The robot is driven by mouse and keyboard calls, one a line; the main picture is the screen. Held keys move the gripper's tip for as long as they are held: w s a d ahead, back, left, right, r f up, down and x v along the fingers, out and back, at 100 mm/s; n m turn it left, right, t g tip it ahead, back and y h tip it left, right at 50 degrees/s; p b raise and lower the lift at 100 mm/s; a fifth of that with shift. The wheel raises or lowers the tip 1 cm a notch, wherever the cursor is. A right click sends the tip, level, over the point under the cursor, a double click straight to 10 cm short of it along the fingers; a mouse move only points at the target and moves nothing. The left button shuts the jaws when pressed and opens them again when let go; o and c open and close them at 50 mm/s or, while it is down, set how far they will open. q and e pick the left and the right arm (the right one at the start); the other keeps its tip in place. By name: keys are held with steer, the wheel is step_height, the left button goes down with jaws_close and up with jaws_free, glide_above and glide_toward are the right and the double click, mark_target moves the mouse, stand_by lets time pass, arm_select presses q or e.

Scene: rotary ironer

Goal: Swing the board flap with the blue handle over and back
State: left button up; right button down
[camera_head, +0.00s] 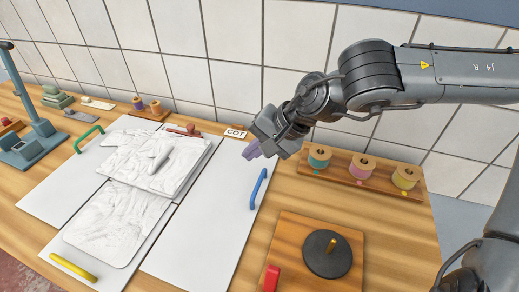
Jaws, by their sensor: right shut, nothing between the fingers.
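The white board flap (205,215) with the blue handle lies flat on the wooden table, on the right side of the board. Its blue handle (258,189) stands near the flap's right edge. My right gripper (251,152) has purple fingertips and is shut and empty. In the picture it sits just above the far end of the blue handle, apart from it. My left gripper is not in view.
White cloth (118,222) lies on the middle of the board. Green (89,138) and yellow (73,267) handles mark other flaps. A rack of thread spools (362,172) and a wooden block with a dark disc (326,253) stand at right. A tiled wall closes the back.

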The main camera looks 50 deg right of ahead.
steer(key=shift+s+d+f+b, duration=0.15)
steer(key=shift+s+f+b, duration=0.15)
steer(key=shift+f, duration=0.15)
stand_by(0.3)
step_height(320, 180, up, 5)
steer(key=p, duration=0.3)
steer(key=s+d+b, duration=0.2)
steer(key=s+d, duration=0.2)
steer(key=s, duration=0.6)
